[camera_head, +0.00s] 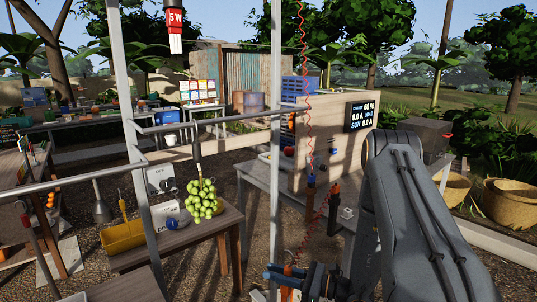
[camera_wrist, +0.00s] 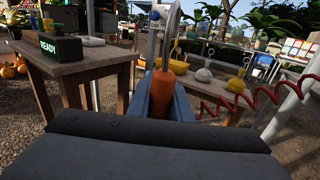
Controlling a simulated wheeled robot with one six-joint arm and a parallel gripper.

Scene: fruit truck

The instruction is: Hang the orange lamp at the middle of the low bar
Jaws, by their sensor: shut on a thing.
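My gripper (camera_wrist: 170,100) is shut on an upright orange thing (camera_wrist: 168,92), which I take for the orange lamp. It sits between the blue fingers in the wrist view, and a pale curved loop rises above it. In the head view my gripper (camera_head: 292,278) is at the bottom, low in front of the grey upright post, with orange showing between the fingers. A grey horizontal bar (camera_head: 235,119) crosses to that post, up and left of my gripper. Another bar (camera_head: 75,180) runs lower at the left. I cannot tell which is the low bar.
A green bunch (camera_head: 203,198) hangs below the farther bar. Coiled red cords (camera_head: 301,60) hang close by, and one (camera_wrist: 240,104) passes right of the held thing. A wooden bench (camera_wrist: 75,55) stands at left. Several small hooked things stand on the table behind.

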